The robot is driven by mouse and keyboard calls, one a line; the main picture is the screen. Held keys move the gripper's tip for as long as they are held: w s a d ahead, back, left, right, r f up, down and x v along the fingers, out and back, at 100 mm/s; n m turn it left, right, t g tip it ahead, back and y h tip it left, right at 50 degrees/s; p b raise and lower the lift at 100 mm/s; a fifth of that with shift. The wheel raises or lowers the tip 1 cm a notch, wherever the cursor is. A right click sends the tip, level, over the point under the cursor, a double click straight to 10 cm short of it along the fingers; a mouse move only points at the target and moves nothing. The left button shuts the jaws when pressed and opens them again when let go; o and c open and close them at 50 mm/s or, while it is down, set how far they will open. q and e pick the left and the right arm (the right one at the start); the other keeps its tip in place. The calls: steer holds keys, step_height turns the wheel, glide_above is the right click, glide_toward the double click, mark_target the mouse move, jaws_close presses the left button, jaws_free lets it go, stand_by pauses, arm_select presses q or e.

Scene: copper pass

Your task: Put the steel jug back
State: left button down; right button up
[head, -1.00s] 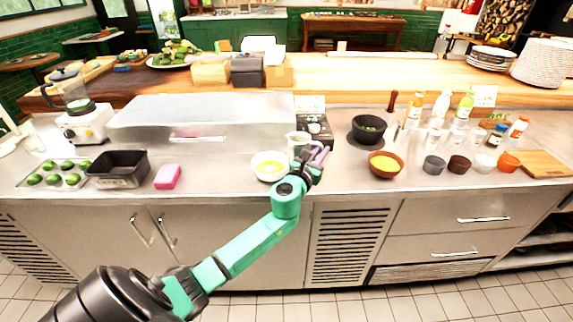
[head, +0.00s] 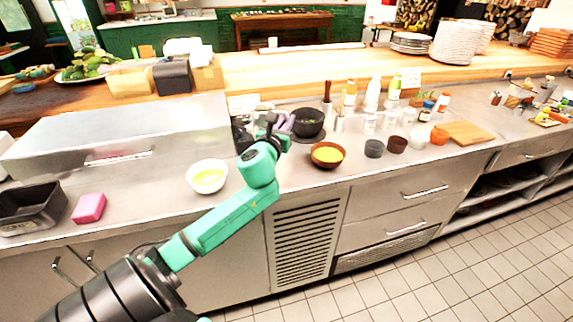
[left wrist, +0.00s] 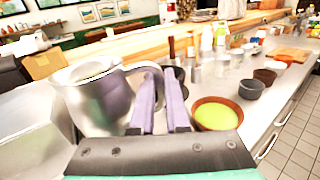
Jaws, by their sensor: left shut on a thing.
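The steel jug (left wrist: 98,100) is large at the left of the left wrist view, its curved handle reaching right to my fingers. My left gripper (head: 280,124) is shut on the jug's handle; its purple fingers also show in the left wrist view (left wrist: 160,98). The gripper is over the steel counter, just left of the dark bowl (head: 309,123). In the head view the jug is mostly hidden behind my gripper and arm. I cannot tell whether its base touches the counter. My right gripper is not in view.
A white bowl (head: 207,177) with yellow contents stands left of my arm. A brown bowl (head: 327,155) with yellow contents is right of it. Small cups and bottles (head: 372,90) crowd the counter further right. A steel box (head: 120,130) fills the back left.

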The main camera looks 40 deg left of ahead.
arm_select(q)
step_height(320, 180, down, 14)
steer(key=b, duration=0.4)
steer(key=shift+r, duration=0.25)
steer(key=shift+w, duration=0.1)
steer(key=shift+f, duration=0.15)
steer(key=c, duration=0.9)
jaws_free()
